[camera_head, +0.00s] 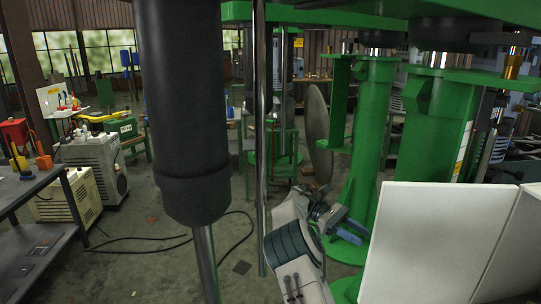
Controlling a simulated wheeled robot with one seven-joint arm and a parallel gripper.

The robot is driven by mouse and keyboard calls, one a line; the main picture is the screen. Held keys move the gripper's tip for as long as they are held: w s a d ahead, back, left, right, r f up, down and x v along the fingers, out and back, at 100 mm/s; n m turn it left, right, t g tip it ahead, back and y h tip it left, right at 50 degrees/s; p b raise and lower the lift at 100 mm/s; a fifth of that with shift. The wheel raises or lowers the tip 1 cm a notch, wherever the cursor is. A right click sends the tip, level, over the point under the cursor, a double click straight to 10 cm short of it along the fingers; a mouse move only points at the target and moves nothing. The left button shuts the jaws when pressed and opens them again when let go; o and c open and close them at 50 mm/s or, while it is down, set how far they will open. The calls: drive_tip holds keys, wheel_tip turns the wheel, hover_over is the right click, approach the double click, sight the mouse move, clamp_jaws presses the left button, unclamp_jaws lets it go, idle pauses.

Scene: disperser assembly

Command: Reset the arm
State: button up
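My arm (292,252) comes up from the bottom middle, white-grey with dark bands. My gripper (357,230) is at its end, pointing right, close in front of the base of a green machine column (372,140). Its two blue-grey fingers appear apart with nothing visible between them. I cannot tell whether it touches the column. The green disperser frame (440,110) fills the upper right. A large black cylinder (183,100) with a steel shaft (205,262) hangs in the left foreground.
A thin steel rod (261,150) stands left of my arm. White panels (435,245) block the lower right. A dark workbench (40,185) and beige machines (95,165) stand at the left. Cables (165,238) lie on open floor (135,215) between.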

drive_tip(key=s+a+r+m+t+y, duration=0.1)
drive_tip(key=s+a+m+t+y, duration=0.2)
drive_tip(key=s, duration=0.7)
drive_tip(key=s+a+r+m+t+y, duration=0.2)
drive_tip(key=s+a+t+y, duration=0.3)
drive_tip(key=s, duration=0.6)
drive_tip(key=s+a+r+m+t+y+b, duration=0.1)
drive_tip(key=s+a+m+t+y, duration=0.2)
drive_tip(key=s, duration=0.7)
drive_tip(key=a+m+t, duration=0.1)
drive_tip(key=a+t, duration=0.1)
drive_tip(key=t, duration=0.1)
drive_tip(key=shift+s+r+y, duration=0.15)
drive_tip(key=shift+s+y, duration=0.1)
drive_tip(key=shift+y, duration=0.15)
drive_tip(key=shift+a, duration=0.1)
